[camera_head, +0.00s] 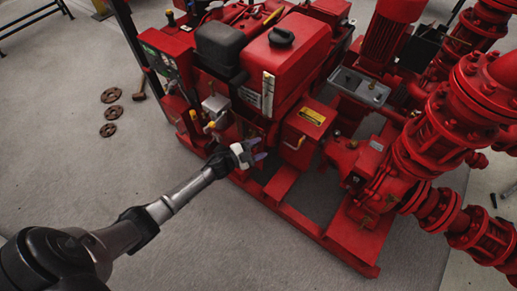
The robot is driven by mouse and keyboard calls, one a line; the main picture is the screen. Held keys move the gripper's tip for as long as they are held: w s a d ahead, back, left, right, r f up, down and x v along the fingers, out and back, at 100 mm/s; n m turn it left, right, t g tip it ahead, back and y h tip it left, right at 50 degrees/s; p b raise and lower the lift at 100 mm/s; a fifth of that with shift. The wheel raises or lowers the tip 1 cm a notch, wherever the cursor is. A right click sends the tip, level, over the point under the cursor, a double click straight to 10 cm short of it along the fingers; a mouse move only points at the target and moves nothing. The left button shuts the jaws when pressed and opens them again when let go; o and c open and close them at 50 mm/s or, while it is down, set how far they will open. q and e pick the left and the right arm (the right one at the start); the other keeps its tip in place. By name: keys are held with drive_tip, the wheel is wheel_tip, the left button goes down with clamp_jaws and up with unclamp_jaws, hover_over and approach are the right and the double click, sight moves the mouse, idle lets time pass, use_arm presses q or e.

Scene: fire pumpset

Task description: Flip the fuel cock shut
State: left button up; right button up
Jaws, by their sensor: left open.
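The red pumpset fills the right half of the view. Its red fuel tank (300,50) has a black cap (282,37) and a pale sight gauge (268,93) on its near side. A small yellow lever (296,143) shows on the red box just right of my left gripper. I cannot tell whether this is the fuel cock, or how the cock is set. My left gripper (259,157) is open and empty, low in front of the pumpset's near side, below the tank. Its pale body and the wrist hide part of the machine behind. My right gripper is out of view.
A red box with a yellow label (312,116) stands right of the gripper. Other yellow-ended fittings (211,124) sit to its left. The red base frame (300,220) runs below. Rusty discs (110,113) and a hammer (140,90) lie on otherwise open floor at left.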

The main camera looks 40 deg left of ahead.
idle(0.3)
use_arm(q)
drive_tip(key=c, duration=0.8)
drive_tip(key=shift+f+m+g+p, duration=0.4)
drive_tip(key=shift+m+p, duration=0.3)
drive_tip(key=shift+p, duration=0.1)
drive_tip(key=shift+f+m+y, duration=0.4)
drive_tip(key=shift+m, duration=0.2)
drive_tip(key=shift+f, duration=0.25)
drive_tip(key=o, duration=0.8)
drive_tip(key=shift+d, duration=0.1)
drive_tip(key=shift+r, duration=0.1)
